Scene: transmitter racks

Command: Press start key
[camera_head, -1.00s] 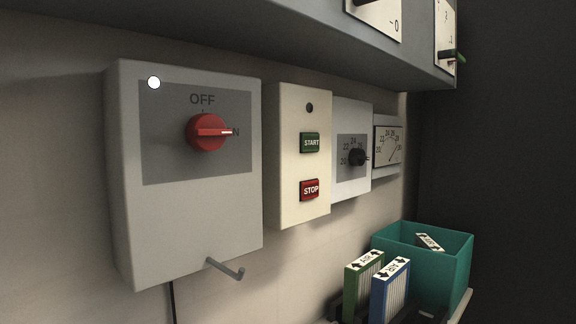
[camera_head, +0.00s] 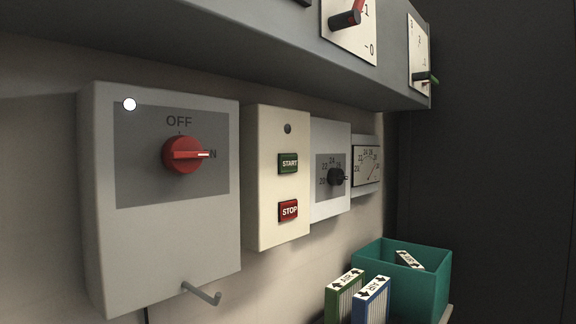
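The green START key (camera_head: 288,163) sits on a cream panel box (camera_head: 263,215) on the wall, in the middle of the head view. The red STOP key (camera_head: 288,211) is below it, and a small dark round lamp or hole (camera_head: 287,129) is above it. Nothing touches the START key. Neither of my grippers shows in the view.
Left of the cream box is a grey switch box (camera_head: 160,250) with a red rotary knob (camera_head: 183,155) pointing toward ON, a white lamp (camera_head: 129,104) and a hook-like handle (camera_head: 203,294). A grey cabinet (camera_head: 270,50) overhangs above.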

